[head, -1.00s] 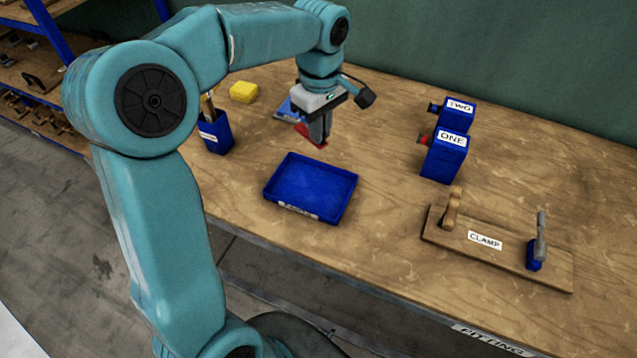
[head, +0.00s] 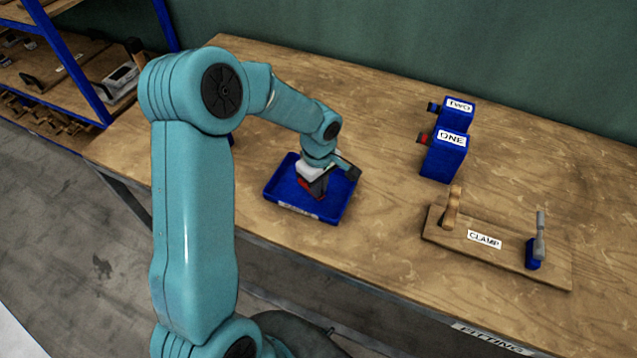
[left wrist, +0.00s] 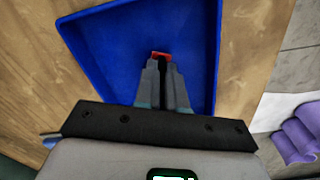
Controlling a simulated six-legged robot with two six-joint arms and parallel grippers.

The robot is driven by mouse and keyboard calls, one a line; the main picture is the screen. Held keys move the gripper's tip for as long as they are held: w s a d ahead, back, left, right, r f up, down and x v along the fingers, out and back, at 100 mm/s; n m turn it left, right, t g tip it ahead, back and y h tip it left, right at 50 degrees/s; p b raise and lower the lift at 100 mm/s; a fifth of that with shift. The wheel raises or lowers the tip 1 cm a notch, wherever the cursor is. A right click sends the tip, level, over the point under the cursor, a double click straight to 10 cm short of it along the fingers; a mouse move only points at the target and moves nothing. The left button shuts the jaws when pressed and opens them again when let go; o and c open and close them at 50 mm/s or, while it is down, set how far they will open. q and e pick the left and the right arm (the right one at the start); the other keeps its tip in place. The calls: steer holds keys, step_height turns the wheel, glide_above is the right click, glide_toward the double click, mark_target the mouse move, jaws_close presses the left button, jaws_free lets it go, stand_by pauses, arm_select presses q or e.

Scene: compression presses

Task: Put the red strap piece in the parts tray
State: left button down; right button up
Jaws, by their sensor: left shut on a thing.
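The blue parts tray (head: 283,196) lies on the workbench, left of centre in the head view. It also fills the middle of the left wrist view (left wrist: 130,40). My left gripper (head: 316,194) points down inside the tray's outline. It is shut on the red strap piece (left wrist: 161,54), which shows as a small red bit at the fingertips in the left wrist view. In the head view the red piece (head: 304,183) shows beside the fingers, mostly hidden. Whether it touches the tray floor I cannot tell. My right gripper is not in view.
Blue blocks marked ONE (head: 442,160) and TWO (head: 457,115) stand right of the tray. A wooden board marked CLAMP (head: 500,249) lies at the front right. Shelving (head: 75,75) stands at the far left. Bare bench (head: 390,215) lies between tray and board.

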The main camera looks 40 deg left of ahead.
arm_select(q)
steer(key=shift+d+f+b, duration=0.1)
steer(key=shift+f+b, duration=0.1)
steer(key=shift+b, duration=0.1)
steer(key=c, duration=1.2)
jaws_free()
steer(key=shift+r, duration=0.15)
steer(key=shift+r+p, duration=0.25)
steer(key=shift+p, duration=0.2)
step_height(320, 180, up, 12)
steer(key=shift+f+b, duration=0.15)
steer(key=shift+b, duration=0.25)
